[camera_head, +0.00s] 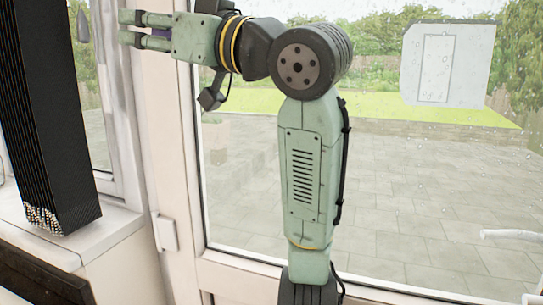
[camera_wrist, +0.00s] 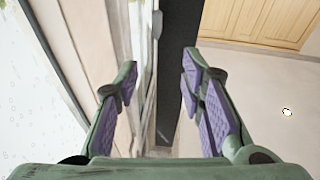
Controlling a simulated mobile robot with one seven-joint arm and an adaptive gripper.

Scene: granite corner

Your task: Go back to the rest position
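My gripper (camera_head: 128,29) is at the upper left of the head view, at the end of my raised green arm, with its fingers pointing left. In the wrist view its two fingers with purple pads (camera_wrist: 156,77) stand apart. Nothing shows between them, so it is open and empty. My arm rises upright in front of the glass door and bends left at the dark joint near the top.
A tall black ribbed object (camera_head: 42,110) stands on a white sill (camera_head: 95,240) left of my arm. The glazed door (camera_head: 430,180) with a white handle (camera_head: 512,235) is behind my arm. Wooden cabinet doors (camera_wrist: 262,20) show in the wrist view.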

